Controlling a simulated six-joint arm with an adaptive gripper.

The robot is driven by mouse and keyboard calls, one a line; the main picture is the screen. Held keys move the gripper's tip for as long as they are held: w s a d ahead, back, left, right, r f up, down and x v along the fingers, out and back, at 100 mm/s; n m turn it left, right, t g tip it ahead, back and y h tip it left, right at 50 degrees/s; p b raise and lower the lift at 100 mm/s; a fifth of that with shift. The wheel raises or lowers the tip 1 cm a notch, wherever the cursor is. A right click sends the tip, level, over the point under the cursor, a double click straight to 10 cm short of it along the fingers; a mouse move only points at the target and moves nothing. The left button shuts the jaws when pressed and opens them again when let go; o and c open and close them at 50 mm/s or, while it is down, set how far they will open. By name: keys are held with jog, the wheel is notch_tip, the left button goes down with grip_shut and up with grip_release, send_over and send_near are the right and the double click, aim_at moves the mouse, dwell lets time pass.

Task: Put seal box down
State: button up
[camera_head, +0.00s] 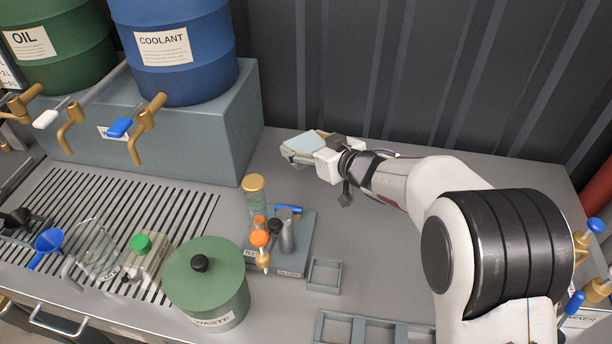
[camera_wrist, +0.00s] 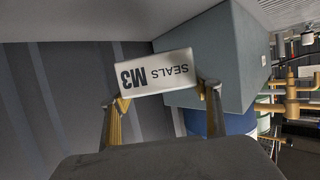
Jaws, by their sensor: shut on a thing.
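The seal box (camera_wrist: 157,73) is a small pale box labelled "SEALS M3" in the wrist view. It also shows in the head view (camera_head: 303,144), with a light blue-grey top. My gripper (camera_wrist: 164,91) is shut on it, one finger at each end of the box. In the head view my gripper (camera_head: 318,153) reaches leftward with the box over the back of the worktop (camera_head: 355,235), near the dark wall. I cannot tell whether the box touches the worktop or hangs above it.
The grey block (camera_head: 205,125) under the coolant drum (camera_head: 180,75) stands left of the box. A small rack with bottles (camera_head: 290,262), a green waste bin (camera_head: 205,285) and an empty square frame (camera_head: 323,275) lie nearer. The worktop around the box looks clear.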

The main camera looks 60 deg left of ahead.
jog(key=shift+f, duration=2.65)
jog(key=shift+f, duration=1.9)
jog(key=shift+f, duration=0.1)
jog(key=o, duration=1.2)
jog(key=shift+d+r, duration=0.25)
jog(key=shift+v, duration=5.75)
